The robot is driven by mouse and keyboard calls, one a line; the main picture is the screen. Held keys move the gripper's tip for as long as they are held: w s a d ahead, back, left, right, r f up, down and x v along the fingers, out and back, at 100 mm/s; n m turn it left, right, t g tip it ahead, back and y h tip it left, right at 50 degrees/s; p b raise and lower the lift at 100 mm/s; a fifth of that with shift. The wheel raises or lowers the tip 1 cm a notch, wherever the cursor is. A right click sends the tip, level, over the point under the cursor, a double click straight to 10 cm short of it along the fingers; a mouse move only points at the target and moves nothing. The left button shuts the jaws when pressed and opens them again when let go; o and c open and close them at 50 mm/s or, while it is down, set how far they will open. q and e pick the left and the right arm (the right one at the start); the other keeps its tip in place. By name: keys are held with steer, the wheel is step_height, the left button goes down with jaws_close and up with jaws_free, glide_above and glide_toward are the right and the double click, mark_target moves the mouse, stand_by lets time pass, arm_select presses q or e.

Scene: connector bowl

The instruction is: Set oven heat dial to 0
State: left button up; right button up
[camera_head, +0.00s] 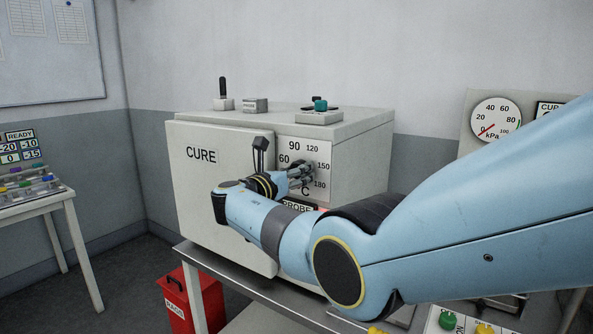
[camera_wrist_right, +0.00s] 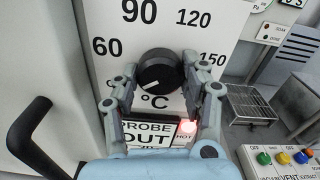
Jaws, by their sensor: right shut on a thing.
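The oven's heat dial is a round black knob (camera_wrist_right: 157,70) on a white scale plate (camera_wrist_right: 165,22) marked 60, 90, 120 and 150 around it. A short white mark on the knob's face points to the lower left. The lower part of the scale is hidden behind my fingers. My right gripper (camera_wrist_right: 162,76) is shut on the knob, one finger on each side of it. In the head view the right gripper (camera_head: 300,173) reaches the scale plate and covers most of the dial. My left gripper is not in view.
The oven door (camera_head: 205,195), marked CURE, has a dark handle (camera_head: 261,148) left of the dial. A PROBE OUT panel (camera_wrist_right: 146,133) and a lit red HOT lamp (camera_wrist_right: 187,127) sit below. A wire rack (camera_wrist_right: 252,105) and coloured buttons (camera_wrist_right: 283,157) lie to the right.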

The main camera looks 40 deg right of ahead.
steer(key=shift+f, duration=0.3)
steer(key=o, duration=1.2)
steer(key=shift+r, duration=0.2)
steer(key=v, duration=1.2)
